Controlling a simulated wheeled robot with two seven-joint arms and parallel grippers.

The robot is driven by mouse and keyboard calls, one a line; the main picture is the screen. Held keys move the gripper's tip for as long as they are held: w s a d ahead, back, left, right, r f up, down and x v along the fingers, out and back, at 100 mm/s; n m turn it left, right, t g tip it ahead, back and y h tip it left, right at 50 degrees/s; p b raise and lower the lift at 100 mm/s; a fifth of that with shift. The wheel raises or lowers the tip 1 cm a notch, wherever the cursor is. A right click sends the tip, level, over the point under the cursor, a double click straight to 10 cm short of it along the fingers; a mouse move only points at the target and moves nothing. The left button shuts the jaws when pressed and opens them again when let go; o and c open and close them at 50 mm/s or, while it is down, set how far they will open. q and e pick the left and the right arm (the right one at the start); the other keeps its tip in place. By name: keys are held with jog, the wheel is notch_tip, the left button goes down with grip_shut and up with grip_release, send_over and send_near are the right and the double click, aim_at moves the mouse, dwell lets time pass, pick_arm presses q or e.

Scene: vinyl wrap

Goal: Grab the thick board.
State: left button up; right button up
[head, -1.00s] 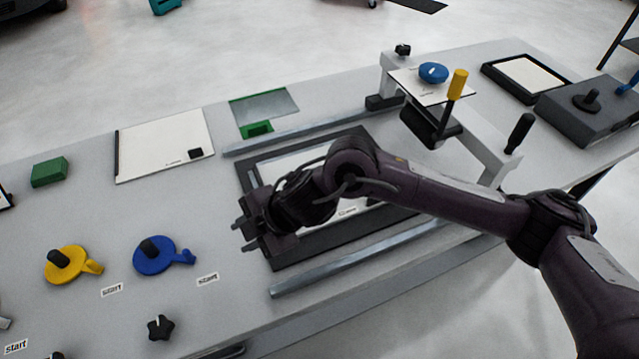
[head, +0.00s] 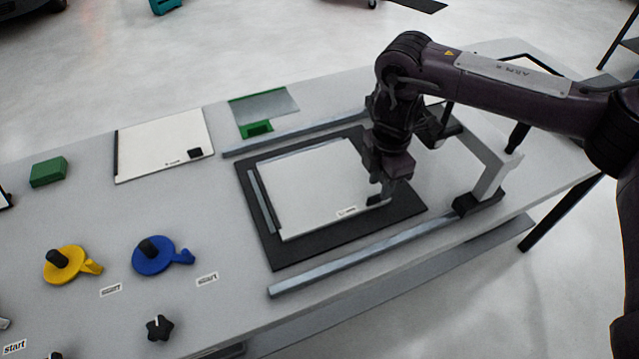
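A white board (head: 310,185) lies on a black base plate (head: 285,250) in the middle of the table. A grey strip (head: 262,203) runs along its left side. Another white board (head: 155,148) with a black left edge and a small black block lies at the back left. I cannot tell from the view which one is the thick board. My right gripper (head: 378,196) points down at the right edge of the middle board. Its finger gap is hard to see, and I cannot tell whether it touches or grips the board. My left gripper is not in view.
Metal rails (head: 375,247) run in front of and behind the base plate. A light-grey bridge frame (head: 487,165) stands at the right, partly behind my arm. Blue (head: 152,262) and yellow (head: 65,268) handled discs, a black star knob (head: 159,328) and a green block (head: 48,171) sit at left.

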aim_at(376, 196)
jog(key=shift+w+a+f+p, duration=0.15)
jog(key=shift+f+p, duration=0.45)
jog(key=shift+f, duration=1.6)
jog(key=shift+c, duration=0.3)
grip_shut()
